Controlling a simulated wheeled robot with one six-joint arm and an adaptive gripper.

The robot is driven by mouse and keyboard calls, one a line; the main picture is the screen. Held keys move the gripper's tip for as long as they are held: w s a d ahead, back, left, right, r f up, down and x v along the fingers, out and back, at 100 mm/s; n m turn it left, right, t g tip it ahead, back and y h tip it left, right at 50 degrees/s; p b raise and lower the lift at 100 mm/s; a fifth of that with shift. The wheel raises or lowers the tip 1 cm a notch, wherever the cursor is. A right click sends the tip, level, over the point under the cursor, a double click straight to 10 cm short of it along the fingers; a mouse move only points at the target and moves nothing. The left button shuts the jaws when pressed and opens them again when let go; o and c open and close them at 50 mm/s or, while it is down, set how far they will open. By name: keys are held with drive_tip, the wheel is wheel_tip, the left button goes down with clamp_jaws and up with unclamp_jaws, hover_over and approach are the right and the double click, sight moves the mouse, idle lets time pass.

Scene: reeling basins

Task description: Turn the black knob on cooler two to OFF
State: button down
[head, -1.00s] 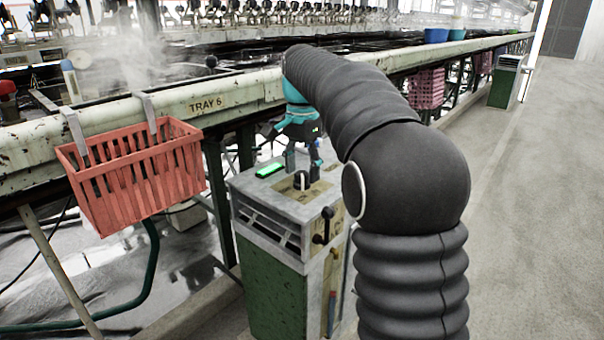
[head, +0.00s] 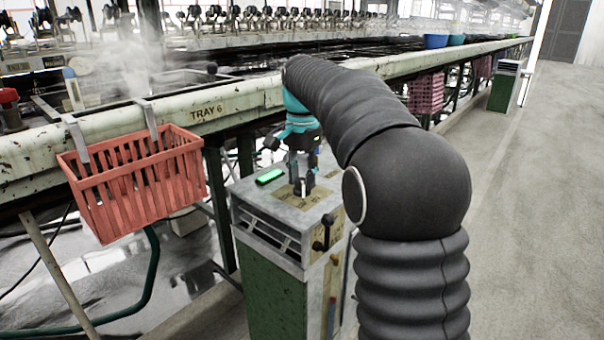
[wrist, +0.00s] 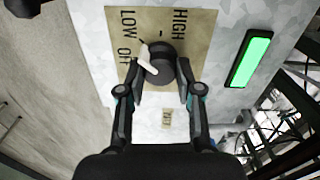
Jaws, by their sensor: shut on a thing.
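The cooler (head: 281,222) is a grey-topped cabinet with a green lower body, below my arm in the head view. In the wrist view its black knob (wrist: 163,64) sits on a tan label plate (wrist: 150,18) lettered LOW, OFF and HIGH. The knob's white pointer (wrist: 147,58) aims up-left, roughly between LOW and OFF. My gripper (wrist: 160,80) is shut on the knob, one finger on each side; it also shows over the cooler top in the head view (head: 303,186). The knob is mostly hidden by the fingers there.
A lit green display (head: 270,176) lies beside the plate. A black lever (head: 323,232) is on the cooler's side. A red basket (head: 135,185) hangs from the long tray rail (head: 235,103) marked TRAY 6. Open concrete floor (head: 530,210) lies right.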

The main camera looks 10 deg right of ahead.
sight(301, 179)
drive_tip(key=n+p, duration=0.3)
drive_tip(key=shift+r+n+p, duration=0.2)
drive_tip(key=shift+n+p, duration=0.2)
drive_tip(key=shift+f+n+p, duration=0.2)
drive_tip(key=shift+n+p, duration=1.35)
drive_tip(key=shift+n, duration=0.65)
drive_tip(key=c, duration=0.8)
unclamp_jaws()
drive_tip(key=shift+o, duration=0.2)
wheel_tip(301, 179, up, 12)
